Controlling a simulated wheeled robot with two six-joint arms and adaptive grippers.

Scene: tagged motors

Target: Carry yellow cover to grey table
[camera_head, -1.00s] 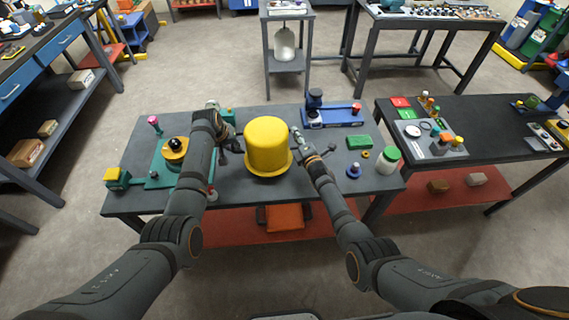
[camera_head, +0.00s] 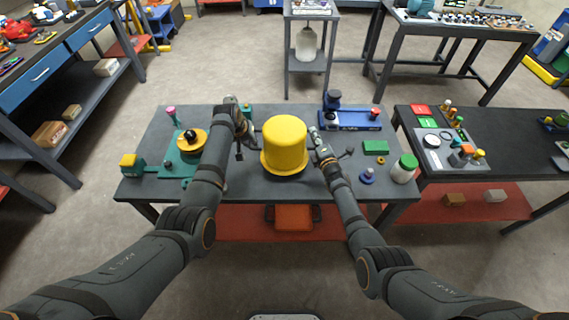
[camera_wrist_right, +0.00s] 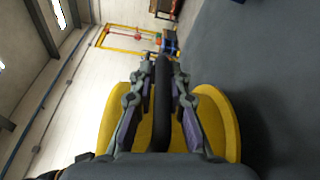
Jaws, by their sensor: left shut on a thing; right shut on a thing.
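The yellow cover (camera_head: 284,145), a domed cylinder with a wide flange, is upright between my two grippers, over the middle of the grey-topped table (camera_head: 262,192). I cannot tell whether its flange touches the top. My left gripper (camera_head: 249,137) is shut at its left side; what it grips there is mostly hidden. My right gripper (camera_head: 321,148) is shut at its right side. In the right wrist view, my right gripper (camera_wrist_right: 160,68) closes around a black bar handle (camera_wrist_right: 162,100), with the yellow cover (camera_wrist_right: 216,112) behind the fingers.
A teal fixture (camera_head: 181,160) stands left of the cover. A blue device (camera_head: 350,117), green block (camera_head: 375,147) and green-lidded jar (camera_head: 404,169) stand on the right. A dark table (camera_head: 510,150) adjoins on the right. A small grey stand (camera_head: 309,54) is behind; floor between is clear.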

